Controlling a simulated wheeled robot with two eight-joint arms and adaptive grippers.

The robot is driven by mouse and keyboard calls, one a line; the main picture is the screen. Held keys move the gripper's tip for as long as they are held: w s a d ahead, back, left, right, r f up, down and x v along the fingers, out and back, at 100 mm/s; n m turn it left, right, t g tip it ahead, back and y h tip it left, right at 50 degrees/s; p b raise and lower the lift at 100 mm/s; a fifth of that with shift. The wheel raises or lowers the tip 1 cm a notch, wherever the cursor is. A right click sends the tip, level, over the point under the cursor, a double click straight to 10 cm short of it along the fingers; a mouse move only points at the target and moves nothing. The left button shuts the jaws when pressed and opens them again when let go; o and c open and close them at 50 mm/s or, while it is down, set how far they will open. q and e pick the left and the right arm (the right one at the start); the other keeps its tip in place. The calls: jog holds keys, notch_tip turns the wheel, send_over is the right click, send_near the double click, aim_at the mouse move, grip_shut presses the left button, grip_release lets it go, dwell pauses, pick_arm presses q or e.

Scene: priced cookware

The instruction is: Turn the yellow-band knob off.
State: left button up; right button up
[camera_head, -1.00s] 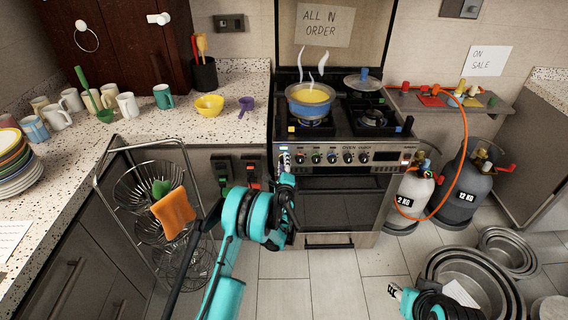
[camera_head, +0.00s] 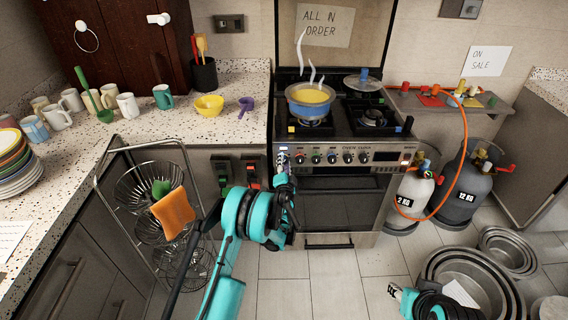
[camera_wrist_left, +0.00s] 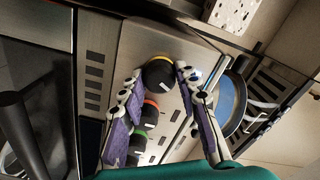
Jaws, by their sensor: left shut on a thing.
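The yellow-band knob (camera_wrist_left: 158,74) is black with a pale pointer mark and shows between the fingertips of my left gripper (camera_wrist_left: 159,76) in the left wrist view. The gripper is shut on it, a finger on each side. In the head view my left gripper (camera_head: 284,158) is at the left end of the oven's control panel (camera_head: 382,156), and I cannot make out the held knob there. Knobs with an orange-red band (camera_wrist_left: 151,104) and a green band (camera_wrist_left: 140,134) follow along the panel. My right gripper (camera_head: 396,291) is low at the right, its fingers small and unclear.
A blue pot (camera_head: 311,100) with yellow contents steams on the left burner. A glass lid (camera_head: 363,82) lies behind the right burner. Gas cylinders (camera_head: 463,190) with an orange hose stand right of the oven. A wire rack (camera_head: 130,190) stands left of my left arm.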

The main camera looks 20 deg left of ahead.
pick_arm(q)
jog(key=n, duration=0.5)
dwell(0.8)
jog(key=o, duration=0.9)
jog(key=v, duration=0.7)
jog(key=shift+s, duration=0.35)
